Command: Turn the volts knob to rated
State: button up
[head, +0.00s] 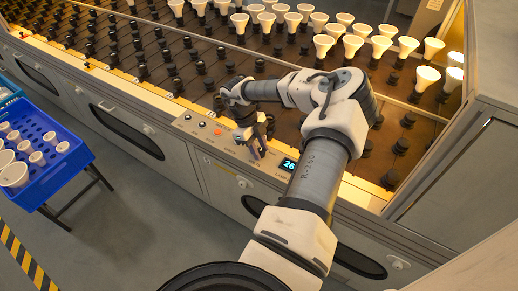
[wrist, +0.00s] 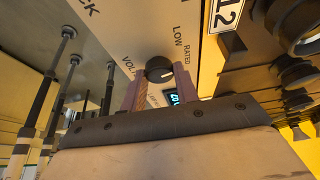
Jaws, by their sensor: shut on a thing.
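The volts knob (wrist: 159,69) is a dark round knob on the grey control panel (wrist: 130,30), with the printed words VOLTS, LOW and RATED around it. In the wrist view my gripper (wrist: 159,78) has one finger on each side of the knob and is shut on it. A pale mark shows on the knob's right side; its exact setting is hard to tell. In the head view my gripper (head: 256,153) is down at the panel and hides the knob. A lit display (head: 289,165) reading about 26 sits just right of it; part of it shows in the wrist view (wrist: 174,98).
Small buttons and a red-orange button (head: 202,124) lie on the panel left of my gripper. Behind is a rack of dark sockets, with white bulbs (head: 323,44) at the back, some lit. A blue crate (head: 72,164) of bulbs stands at left. Floor in front is clear.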

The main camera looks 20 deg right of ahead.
jog(key=shift+m+g+y, duration=0.3)
jog(key=shift+m+y, duration=0.1)
jog(key=shift+m, duration=0.8)
jog(key=o, duration=1)
jog(key=b+v, duration=0.3)
jog(key=v, duration=1.1)
jog(key=shift+d, duration=0.15)
